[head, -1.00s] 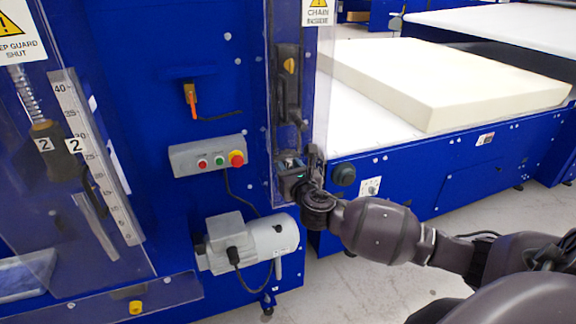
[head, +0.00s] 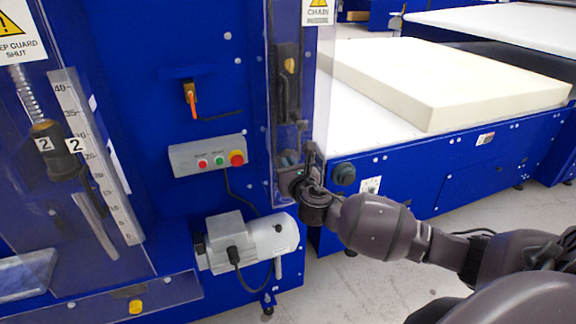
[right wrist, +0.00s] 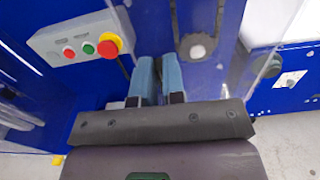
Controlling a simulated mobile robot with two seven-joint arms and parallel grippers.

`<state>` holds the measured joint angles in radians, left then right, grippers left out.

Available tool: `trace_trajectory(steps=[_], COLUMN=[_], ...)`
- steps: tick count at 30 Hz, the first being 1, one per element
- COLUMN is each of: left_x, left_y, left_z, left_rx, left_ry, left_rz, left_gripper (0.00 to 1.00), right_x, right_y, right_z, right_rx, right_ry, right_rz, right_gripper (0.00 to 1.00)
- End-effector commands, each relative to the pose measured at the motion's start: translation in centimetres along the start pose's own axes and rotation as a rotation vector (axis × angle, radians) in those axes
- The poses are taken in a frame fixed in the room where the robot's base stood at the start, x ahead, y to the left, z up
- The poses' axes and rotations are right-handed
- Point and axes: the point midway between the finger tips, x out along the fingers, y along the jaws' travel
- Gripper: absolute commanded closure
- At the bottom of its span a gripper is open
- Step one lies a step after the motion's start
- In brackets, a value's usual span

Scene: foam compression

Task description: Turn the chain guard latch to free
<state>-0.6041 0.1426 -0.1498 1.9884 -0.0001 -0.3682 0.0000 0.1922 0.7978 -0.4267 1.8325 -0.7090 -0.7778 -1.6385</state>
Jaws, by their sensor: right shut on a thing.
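The chain guard (head: 268,120) is a clear upright panel on the blue machine's right side, under a yellow warning sign marked CHAIN. My right gripper (head: 290,163) is at the guard's lower part. In the right wrist view its two blue-grey fingers (right wrist: 158,78) are close together and point at the machine. They are shut on the chain guard latch, which the fingers and the wrist hide. I cannot make out which way the latch is turned. My left gripper is not in view.
A control box (head: 208,156) with red, green and red-on-yellow buttons is left of the gripper. A grey motor (head: 248,242) sits below. An orange handle (head: 193,103) is higher up. A foam block (head: 440,85) lies on the white conveyor at right.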

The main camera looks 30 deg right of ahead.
Motion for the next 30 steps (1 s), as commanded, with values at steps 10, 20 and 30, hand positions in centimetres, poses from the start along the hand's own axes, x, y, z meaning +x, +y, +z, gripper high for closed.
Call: trace_trajectory(steps=[10, 20, 30], left_x=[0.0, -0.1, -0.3], left_y=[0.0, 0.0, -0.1], left_z=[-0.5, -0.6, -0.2], left_rx=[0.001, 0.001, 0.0], left_ry=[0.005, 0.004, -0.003], left_rz=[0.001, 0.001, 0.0], left_gripper=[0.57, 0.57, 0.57], right_x=[0.0, 0.0, 0.0], right_y=[-0.3, -0.8, -1.2], right_z=[0.0, -0.2, -0.5], right_rx=[0.167, 0.471, 0.795], right_ry=[0.0, -0.001, -0.001], right_rz=[-0.001, -0.001, -0.002], right_gripper=[1.0, 1.0, 1.0])
